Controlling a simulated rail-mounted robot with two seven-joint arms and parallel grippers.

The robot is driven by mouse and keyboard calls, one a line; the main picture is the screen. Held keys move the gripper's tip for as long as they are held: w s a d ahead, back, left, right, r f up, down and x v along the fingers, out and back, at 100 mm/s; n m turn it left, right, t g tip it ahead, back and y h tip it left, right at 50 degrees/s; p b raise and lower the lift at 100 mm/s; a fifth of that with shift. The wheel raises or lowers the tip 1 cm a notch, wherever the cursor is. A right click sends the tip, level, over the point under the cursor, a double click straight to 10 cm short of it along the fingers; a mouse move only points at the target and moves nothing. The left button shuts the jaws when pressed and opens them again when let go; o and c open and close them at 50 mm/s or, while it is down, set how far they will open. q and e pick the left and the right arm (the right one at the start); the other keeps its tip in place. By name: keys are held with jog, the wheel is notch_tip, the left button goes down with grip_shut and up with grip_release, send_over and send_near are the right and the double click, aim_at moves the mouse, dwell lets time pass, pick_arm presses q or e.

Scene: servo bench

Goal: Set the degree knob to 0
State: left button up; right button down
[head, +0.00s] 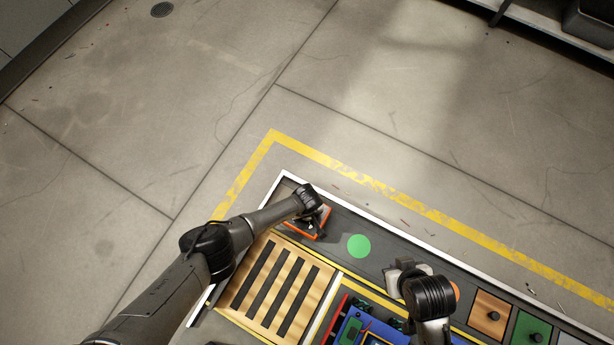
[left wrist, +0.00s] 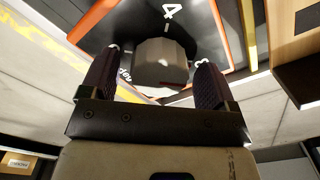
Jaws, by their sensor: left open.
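The degree knob (left wrist: 160,64) is a grey faceted knob on a dark panel (left wrist: 105,38) with an orange border. A white 4 is printed on the panel near the knob, at the top of the left wrist view. My left gripper (left wrist: 158,56) is open, with one dark finger on each side of the knob. Small gaps seem to show between fingers and knob; contact is unclear. In the head view, my left gripper (head: 313,225) is over the orange-bordered panel (head: 322,234) and hides the knob. My right gripper (head: 405,272) is over the bench; its fingers are not clear.
A slatted wooden panel (head: 250,291) lies in front of the knob panel. A green disc (head: 359,246) is to its right. A blue unit (head: 378,334), a wooden square (head: 490,314) and a green square with a knob (head: 531,329) are farther right. The floor behind is clear.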

pick_arm(q)
jog(key=c, duration=0.9)
jog(key=shift+c, duration=0.2)
